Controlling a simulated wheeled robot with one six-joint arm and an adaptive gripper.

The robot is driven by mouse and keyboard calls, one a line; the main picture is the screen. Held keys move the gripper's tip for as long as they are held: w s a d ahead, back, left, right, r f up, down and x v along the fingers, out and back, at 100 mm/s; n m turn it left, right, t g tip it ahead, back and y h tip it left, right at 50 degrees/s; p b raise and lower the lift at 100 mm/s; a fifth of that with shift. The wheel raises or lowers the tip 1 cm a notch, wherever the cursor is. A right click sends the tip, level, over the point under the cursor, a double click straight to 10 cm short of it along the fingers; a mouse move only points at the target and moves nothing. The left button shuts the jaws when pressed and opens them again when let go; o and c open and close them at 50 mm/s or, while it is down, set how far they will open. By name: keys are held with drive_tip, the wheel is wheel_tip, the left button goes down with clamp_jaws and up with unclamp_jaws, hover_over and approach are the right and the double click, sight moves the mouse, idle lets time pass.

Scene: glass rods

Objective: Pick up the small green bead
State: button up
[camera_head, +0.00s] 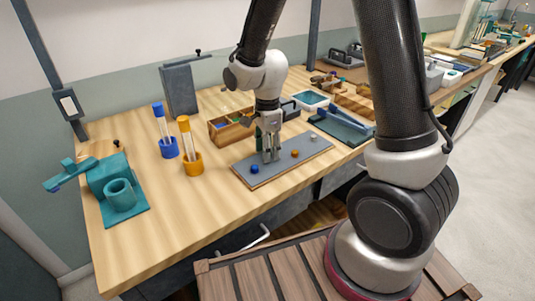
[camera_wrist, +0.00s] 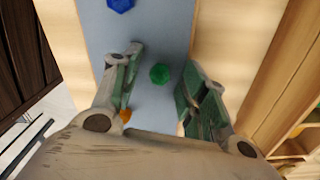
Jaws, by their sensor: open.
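The small green bead (camera_wrist: 159,73) rests on the grey-blue mat of a shallow wooden board (camera_head: 240,176). In the wrist view it sits between the two fingers of my gripper (camera_wrist: 160,62), with a clear gap on each side. The fingers are open and hold nothing. In the head view my gripper (camera_head: 270,157) points down low over the board, and the green bead is hidden there behind the fingers.
A blue bead (camera_head: 255,169), an orange bead (camera_head: 295,153) and a pale bead (camera_head: 313,136) share the board. A wooden box (camera_head: 232,131) stands behind. Orange (camera_head: 192,162) and blue (camera_head: 169,147) tube stands and a teal device (camera_head: 120,190) are left.

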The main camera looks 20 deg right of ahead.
drive_tip(key=c, duration=0.8)
